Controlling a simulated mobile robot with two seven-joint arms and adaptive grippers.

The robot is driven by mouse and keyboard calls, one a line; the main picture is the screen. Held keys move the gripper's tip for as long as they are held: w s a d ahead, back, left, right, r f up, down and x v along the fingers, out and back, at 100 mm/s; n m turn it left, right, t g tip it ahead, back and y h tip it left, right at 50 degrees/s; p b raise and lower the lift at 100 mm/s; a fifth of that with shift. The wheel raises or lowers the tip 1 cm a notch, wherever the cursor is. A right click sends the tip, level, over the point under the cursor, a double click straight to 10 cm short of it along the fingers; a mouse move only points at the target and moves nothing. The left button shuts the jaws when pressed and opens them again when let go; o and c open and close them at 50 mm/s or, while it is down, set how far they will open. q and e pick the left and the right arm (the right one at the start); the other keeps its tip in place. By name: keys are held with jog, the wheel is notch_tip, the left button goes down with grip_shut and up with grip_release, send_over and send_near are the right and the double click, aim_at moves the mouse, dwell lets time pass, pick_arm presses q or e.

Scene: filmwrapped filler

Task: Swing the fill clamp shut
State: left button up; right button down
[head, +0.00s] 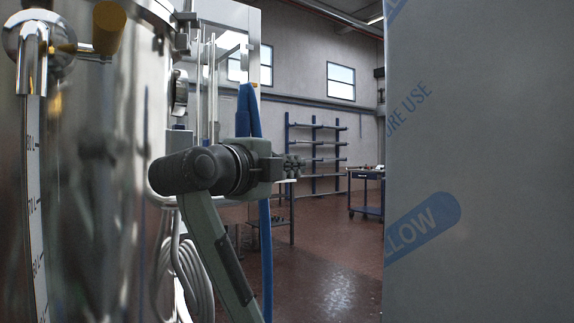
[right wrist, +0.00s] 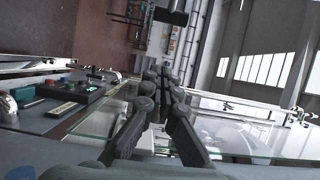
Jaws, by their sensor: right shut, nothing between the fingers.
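My right gripper (head: 292,166) is in the middle of the head view, pointing right, beside a shiny steel tank (head: 110,180). In the right wrist view its fingers (right wrist: 160,80) come together at the tips, shut and empty. A blue strap or hose (head: 247,105) hangs behind the gripper and continues below it. The tank carries a valve with a yellow-brown handle (head: 108,28) at upper left. I cannot pick out the fill clamp for certain in either view. My left gripper is not in view.
A large grey film-covered panel (head: 480,160) with blue print fills the right side of the head view. Coiled pale hose (head: 192,275) hangs below the gripper. Blue shelving (head: 315,155) and a cart (head: 366,195) stand far back. The wrist view shows a button panel (right wrist: 85,90) and glass panes.

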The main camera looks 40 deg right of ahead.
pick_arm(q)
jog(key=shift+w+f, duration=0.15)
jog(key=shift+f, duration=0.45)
pick_arm(e)
jog(key=shift+w+d, duration=0.5)
jog(key=shift+w, duration=0.3)
jog(key=shift+w+d, duration=0.5)
jog(key=shift+w, duration=0.35)
jog(key=shift+w+d, duration=0.5)
jog(key=shift+w, duration=0.3)
pick_arm(q)
jog(key=shift+p, duration=0.3)
